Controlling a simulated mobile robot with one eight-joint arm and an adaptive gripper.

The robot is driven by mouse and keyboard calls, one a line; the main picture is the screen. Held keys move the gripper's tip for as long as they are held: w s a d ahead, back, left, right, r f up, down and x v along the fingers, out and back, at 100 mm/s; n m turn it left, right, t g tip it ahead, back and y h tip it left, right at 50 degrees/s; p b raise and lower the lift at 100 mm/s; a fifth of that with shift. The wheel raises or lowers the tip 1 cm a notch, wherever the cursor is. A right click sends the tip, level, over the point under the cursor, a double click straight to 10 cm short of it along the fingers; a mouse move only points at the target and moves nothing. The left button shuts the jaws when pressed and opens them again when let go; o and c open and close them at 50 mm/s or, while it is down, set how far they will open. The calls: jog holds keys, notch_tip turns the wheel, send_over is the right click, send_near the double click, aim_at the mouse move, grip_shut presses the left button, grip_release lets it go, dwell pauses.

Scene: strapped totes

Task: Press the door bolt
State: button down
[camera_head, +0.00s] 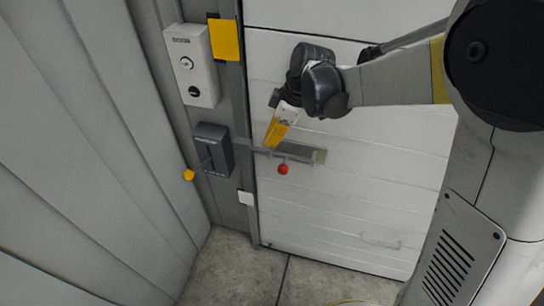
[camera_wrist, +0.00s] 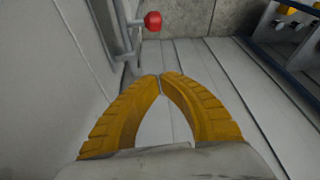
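The door bolt (camera_head: 300,152) is a grey metal slide bolt lying level across the edge of the white door (camera_head: 350,190). Its red knob (camera_head: 283,169) hangs below the bar. In the wrist view the red knob (camera_wrist: 153,20) is at the top, beyond my fingertips, with grey bolt metal (camera_wrist: 127,30) to its left. My gripper (camera_head: 271,144) has yellow fingers and is close above the bolt in the head view; I cannot tell whether it touches. In the wrist view the tips of my gripper (camera_wrist: 161,76) meet with nothing between them.
On the frame left of the door are a white control box (camera_head: 190,65), a yellow plate (camera_head: 224,40) and a dark box (camera_head: 214,150) with a yellow-knobbed lever (camera_head: 189,175). A grey panelled wall (camera_head: 90,130) stands at left. A pale handle (camera_head: 380,241) is low on the door.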

notch_tip(320, 180, down, 10)
jog(key=b, duration=0.4)
jog(key=shift+d, duration=0.25)
jog(key=d, duration=0.1)
jog(key=s+d, duration=0.1)
jog(key=d, duration=0.1)
jog(key=s+d, duration=0.1)
jog(key=d, duration=0.1)
jog(key=shift+d, duration=0.2)
jog(key=shift+a, duration=0.15)
